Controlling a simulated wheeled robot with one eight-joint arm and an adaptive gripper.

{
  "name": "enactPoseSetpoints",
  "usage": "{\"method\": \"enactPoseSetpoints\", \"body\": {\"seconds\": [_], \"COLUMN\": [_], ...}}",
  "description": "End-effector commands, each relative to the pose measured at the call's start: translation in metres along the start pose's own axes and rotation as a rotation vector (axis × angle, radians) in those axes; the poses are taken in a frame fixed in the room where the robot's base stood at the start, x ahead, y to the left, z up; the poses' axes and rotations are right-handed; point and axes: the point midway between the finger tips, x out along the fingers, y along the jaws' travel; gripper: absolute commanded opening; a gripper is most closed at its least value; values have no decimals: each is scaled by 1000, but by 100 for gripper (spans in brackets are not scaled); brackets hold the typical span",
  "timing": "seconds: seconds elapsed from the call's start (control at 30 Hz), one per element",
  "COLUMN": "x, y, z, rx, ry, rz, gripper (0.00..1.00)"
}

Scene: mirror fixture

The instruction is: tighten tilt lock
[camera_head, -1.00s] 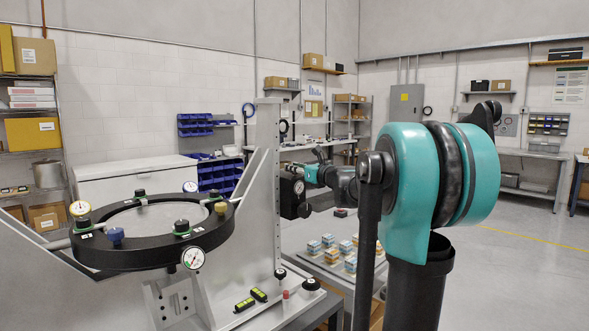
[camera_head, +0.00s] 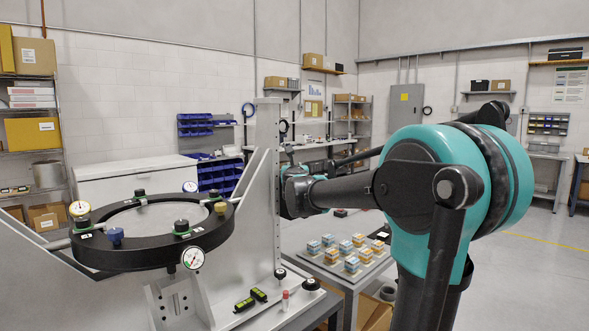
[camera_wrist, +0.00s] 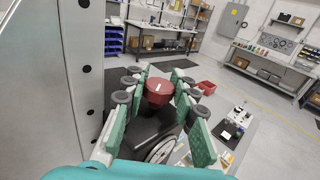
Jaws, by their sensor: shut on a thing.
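The mirror fixture stands at the left of the head view, with a black ring (camera_head: 100,252) that carries several knobs and dial gauges, and a grey upright plate (camera_head: 266,170). In the wrist view a red knob (camera_wrist: 159,88) sits above a dark housing (camera_wrist: 150,128). My gripper (camera_wrist: 153,86) has its teal-padded fingers on both sides of the red knob and is shut on it. In the head view my arm reaches to the right side of the upright plate; the fingers and the knob are hidden there.
A round, pale-rimmed part (camera_wrist: 160,150) is partly visible below the knob in the wrist view. The large grey plate (camera_wrist: 82,60) stands close on the left. A tray of small boxes (camera_head: 327,266) lies on a table right of the fixture.

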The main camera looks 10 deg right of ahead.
Motion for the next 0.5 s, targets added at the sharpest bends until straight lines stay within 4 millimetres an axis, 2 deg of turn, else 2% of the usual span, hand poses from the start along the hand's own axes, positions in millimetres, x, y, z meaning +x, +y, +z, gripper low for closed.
{"method": "enactPoseSetpoints", "body": {"seconds": [0.03,0.5], "x": [0,1], "y": [4,2], "z": [0,0], "rx": [0,0], "ry": [0,0], "rz": [-36,-372], "gripper": [0,0]}}
